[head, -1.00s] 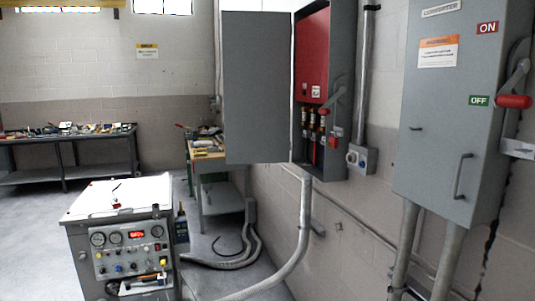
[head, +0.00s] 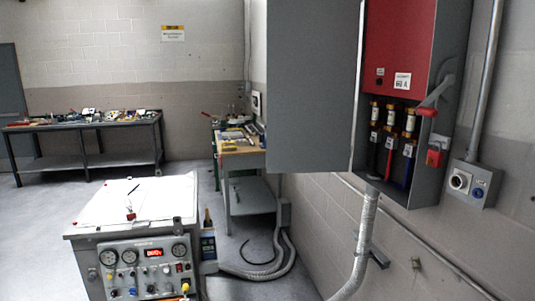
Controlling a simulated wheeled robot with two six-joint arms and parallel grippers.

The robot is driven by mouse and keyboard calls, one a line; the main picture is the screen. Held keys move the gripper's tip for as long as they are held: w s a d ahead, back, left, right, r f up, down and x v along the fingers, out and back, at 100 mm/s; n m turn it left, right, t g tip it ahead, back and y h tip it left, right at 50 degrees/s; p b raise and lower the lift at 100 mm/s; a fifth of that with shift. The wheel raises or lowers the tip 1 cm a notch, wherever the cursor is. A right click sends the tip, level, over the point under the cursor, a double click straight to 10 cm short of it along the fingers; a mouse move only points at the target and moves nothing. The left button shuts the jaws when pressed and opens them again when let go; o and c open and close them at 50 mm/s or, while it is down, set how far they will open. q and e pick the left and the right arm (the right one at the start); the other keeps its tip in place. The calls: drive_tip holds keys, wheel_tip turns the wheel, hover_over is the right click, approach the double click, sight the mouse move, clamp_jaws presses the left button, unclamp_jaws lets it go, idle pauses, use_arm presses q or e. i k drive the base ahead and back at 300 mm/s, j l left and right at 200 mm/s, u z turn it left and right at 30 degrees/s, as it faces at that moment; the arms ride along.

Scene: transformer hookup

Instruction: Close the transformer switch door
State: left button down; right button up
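The transformer switch box (head: 447,150) is mounted on the wall at the right of the head view. Its grey door (head: 310,85) stands wide open, swung out to the left of the box. Inside are a red panel (head: 400,40), several fuses and coloured cables. A lever with a red grip (head: 427,112) is on the box's right side. The top of the box and of the door is cut off by the frame. Neither of my grippers shows in the head view.
A wheeled test console (head: 135,235) with gauges stands at the lower left. A workbench (head: 240,160) with tools is behind the door, and a long table (head: 85,128) is at the back left. A conduit (head: 362,235) runs down from the box. Floor between is partly clear.

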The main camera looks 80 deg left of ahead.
sight(313, 46)
drive_tip(key=j, duration=2.2)
drive_tip(key=i+z, duration=0.05)
drive_tip(key=i, duration=0.05)
